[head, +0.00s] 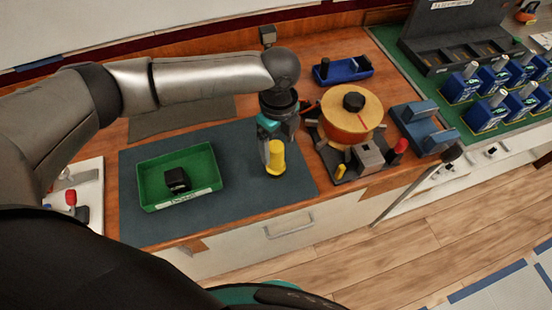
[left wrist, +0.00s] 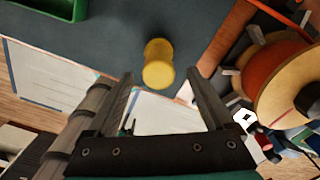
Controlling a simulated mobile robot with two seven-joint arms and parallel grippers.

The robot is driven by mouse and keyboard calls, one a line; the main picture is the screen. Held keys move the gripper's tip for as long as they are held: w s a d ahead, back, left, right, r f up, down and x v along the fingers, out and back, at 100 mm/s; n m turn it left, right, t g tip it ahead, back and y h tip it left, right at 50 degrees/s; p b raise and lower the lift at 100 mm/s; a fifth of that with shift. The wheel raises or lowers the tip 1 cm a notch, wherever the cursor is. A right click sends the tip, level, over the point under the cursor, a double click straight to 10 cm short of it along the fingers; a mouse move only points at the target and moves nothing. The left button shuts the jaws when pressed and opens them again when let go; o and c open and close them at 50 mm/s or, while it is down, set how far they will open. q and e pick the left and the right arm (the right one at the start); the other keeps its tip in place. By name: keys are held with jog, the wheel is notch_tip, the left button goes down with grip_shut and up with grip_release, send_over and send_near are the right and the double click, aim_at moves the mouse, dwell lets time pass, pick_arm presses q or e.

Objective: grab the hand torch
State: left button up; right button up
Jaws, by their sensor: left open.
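The hand torch (head: 276,158) is a short yellow cylinder standing upright on the dark blue-grey mat (head: 245,205), near the mat's right side. My left gripper (head: 268,147) is above and beside it, pointing down, and partly overlaps it in the head view. In the left wrist view the torch (left wrist: 158,65) shows past the fingertips, between the two open fingers (left wrist: 160,80). The gripper is open and empty; I cannot tell any contact with the torch. My right gripper is not in view.
A green tray (head: 150,198) with a small black object (head: 177,180) lies left on the mat. A wooden cable reel (head: 352,117) stands close right of my left gripper. Blue holders (head: 342,71) and several blue breakers (head: 463,85) are further right. The mat's front is clear.

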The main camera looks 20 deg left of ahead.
aim_at(276, 160)
pick_arm(q)
notch_tip(276, 160, down, 2)
jog(key=shift+f, duration=0.1)
jog(key=f, duration=0.3)
jog(key=shift+a+f, duration=0.25)
jog(key=shift+f, duration=0.55)
jog(key=shift+c, duration=0.4)
grip_shut()
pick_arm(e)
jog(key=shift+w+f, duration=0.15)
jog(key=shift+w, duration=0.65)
